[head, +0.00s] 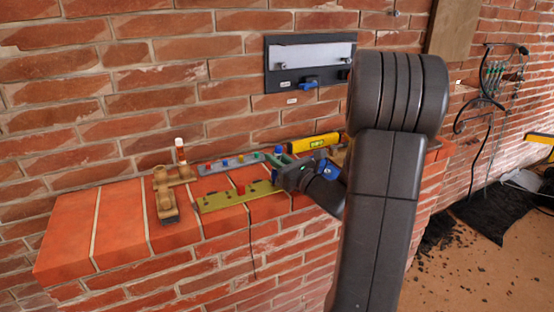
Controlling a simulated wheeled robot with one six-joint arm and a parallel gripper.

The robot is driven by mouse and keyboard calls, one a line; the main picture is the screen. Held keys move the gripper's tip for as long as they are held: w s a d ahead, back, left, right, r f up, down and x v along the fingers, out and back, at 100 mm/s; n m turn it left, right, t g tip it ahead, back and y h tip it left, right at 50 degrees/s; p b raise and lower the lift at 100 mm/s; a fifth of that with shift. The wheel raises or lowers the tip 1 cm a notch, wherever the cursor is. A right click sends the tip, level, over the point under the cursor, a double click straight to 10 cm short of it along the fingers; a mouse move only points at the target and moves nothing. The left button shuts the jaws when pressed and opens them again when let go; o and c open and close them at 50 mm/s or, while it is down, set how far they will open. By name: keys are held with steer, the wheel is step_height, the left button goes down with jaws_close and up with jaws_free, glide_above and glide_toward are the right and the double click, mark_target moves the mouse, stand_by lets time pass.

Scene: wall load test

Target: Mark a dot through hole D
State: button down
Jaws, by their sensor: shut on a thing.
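My gripper (277,165) is low over the far half of the brick ledge. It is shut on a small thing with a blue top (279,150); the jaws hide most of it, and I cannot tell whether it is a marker. An olive-green plate with a red knob (240,192) lies in front of and left of my gripper. A grey strip with several coloured pegs (228,163) lies behind that plate. No hole lettered D can be made out.
A wooden holder (166,195) with an upright white stick (180,150) stands at left. A yellow level (314,143) lies behind my gripper. A dark wall panel (310,62) hangs above. The ledge's left end (75,228) is bare. Cables hang at right.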

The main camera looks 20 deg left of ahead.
steer(key=shift+f+b, duration=0.45)
steer(key=shift+f, duration=0.05)
stand_by(0.6)
steer(key=shift+r+p, duration=2.2)
steer(key=shift+r, duration=0.85)
